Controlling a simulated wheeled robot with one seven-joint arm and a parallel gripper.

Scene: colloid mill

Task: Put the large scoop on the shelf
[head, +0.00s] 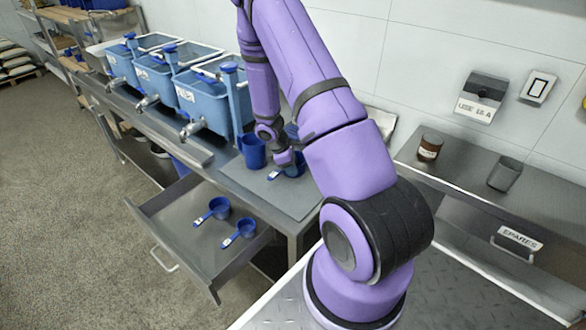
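My purple arm reaches over the steel counter (290,201), and my gripper (285,163) is low over its mat. A blue scoop (298,170) with a white-tagged handle is right at the gripper, partly hidden by it. I cannot tell whether the fingers are closed on it. Two more blue scoops, a left one (219,208) and a right one (246,228), lie in the open drawer (178,226) below. Tags are too small to read, so which scoop is the large one is unclear. A steel shelf (460,172) is on the right wall.
A blue jug (252,152) stands on the counter just left of my gripper. Several blue tanks (203,95) with taps line the counter behind. The drawer juts into the aisle.

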